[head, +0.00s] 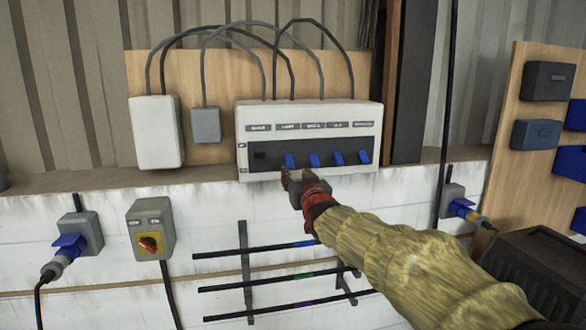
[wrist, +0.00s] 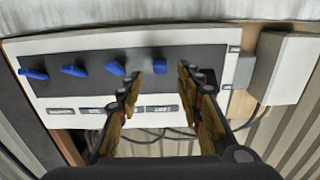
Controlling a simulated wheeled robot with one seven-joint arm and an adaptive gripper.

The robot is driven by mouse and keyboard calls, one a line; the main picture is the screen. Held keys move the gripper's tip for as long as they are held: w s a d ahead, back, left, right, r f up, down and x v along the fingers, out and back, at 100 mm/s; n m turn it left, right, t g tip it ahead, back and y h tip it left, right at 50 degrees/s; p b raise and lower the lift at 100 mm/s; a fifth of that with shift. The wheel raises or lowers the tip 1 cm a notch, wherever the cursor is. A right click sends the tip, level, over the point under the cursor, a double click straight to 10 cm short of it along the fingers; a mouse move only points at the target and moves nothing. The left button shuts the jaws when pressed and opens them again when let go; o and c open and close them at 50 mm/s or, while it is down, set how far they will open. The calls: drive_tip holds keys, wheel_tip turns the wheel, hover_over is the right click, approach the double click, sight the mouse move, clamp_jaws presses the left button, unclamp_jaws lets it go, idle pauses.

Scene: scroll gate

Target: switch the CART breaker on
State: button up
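A white breaker panel (head: 309,112) on the wall has a dark strip with a row of levers under small labels. I cannot read with certainty which label says CART. Several levers are blue; the leftmost lever (head: 260,155) is dark. The second lever from the left (head: 290,160) is blue, and it also shows in the wrist view (wrist: 160,69), where the panel appears upside down. My gripper (head: 296,178) is at the panel's lower edge below that lever. In the wrist view my gripper (wrist: 160,76) is open, with its fingers either side of that lever and nothing visibly gripped.
A white box (head: 156,132) and a small grey box (head: 206,125) are left of the panel, with cables looping above. Rails (head: 265,280) lie below. A wooden board with boxes stands right.

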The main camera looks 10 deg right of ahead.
sight(291, 167)
drive_tip(key=shift+w+f+p, duration=0.1)
drive_tip(key=shift+w+p, duration=0.35)
drive_tip(key=shift+w, duration=2.75)
drive_tip(key=shift+c, duration=0.6)
drive_tip(key=c, duration=0.7)
clamp_jaws()
